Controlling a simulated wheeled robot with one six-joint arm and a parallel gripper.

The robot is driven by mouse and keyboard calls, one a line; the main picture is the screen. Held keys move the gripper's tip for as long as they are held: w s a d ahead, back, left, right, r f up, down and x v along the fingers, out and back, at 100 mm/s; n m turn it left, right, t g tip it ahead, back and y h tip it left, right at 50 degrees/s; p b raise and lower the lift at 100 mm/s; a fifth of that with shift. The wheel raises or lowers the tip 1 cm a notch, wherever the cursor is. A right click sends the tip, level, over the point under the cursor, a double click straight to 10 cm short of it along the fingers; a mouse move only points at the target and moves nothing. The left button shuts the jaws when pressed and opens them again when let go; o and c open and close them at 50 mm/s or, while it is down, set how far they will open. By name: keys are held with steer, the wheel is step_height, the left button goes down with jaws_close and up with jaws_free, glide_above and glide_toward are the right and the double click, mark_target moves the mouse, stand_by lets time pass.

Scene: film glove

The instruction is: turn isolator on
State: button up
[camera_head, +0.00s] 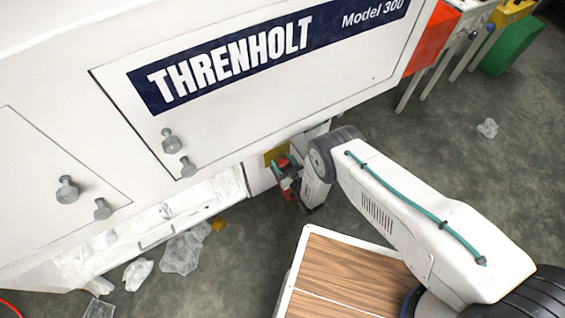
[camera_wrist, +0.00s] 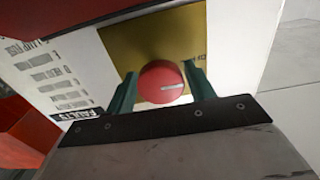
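The isolator is a round red knob (camera_wrist: 162,82) on a yellow plate (camera_wrist: 150,42). A pale line on the knob points right, close to level in the wrist view. Dark lettering, partly readable, is on the plate to the right above the line. My gripper (camera_wrist: 160,85) has one green finger close on each side of the knob. I cannot tell whether the fingers press on it or stand just clear. In the head view my gripper (camera_head: 288,182) is at the yellow plate (camera_head: 273,155) low on the machine, and the knob is hard to make out there.
The white THRENHOLT machine (camera_head: 240,100) fills the left, with grey knobs (camera_head: 169,142) on its panels. Crumpled clear film (camera_head: 183,252) lies on the floor below. An orange-red block (camera_head: 432,40) and a green box (camera_head: 511,48) stand at the upper right. Floor to the right is mostly open.

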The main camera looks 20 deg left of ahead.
steer(key=c, duration=0.6)
steer(key=shift+m, duration=0.4)
steer(key=m, duration=0.3)
steer(key=shift+m, duration=0.3)
steer(key=m, duration=0.3)
steer(key=shift+m, duration=0.3)
steer(key=m, duration=0.5)
steer(key=shift+d+m, duration=0.1)
steer(key=shift+m, duration=2.4)
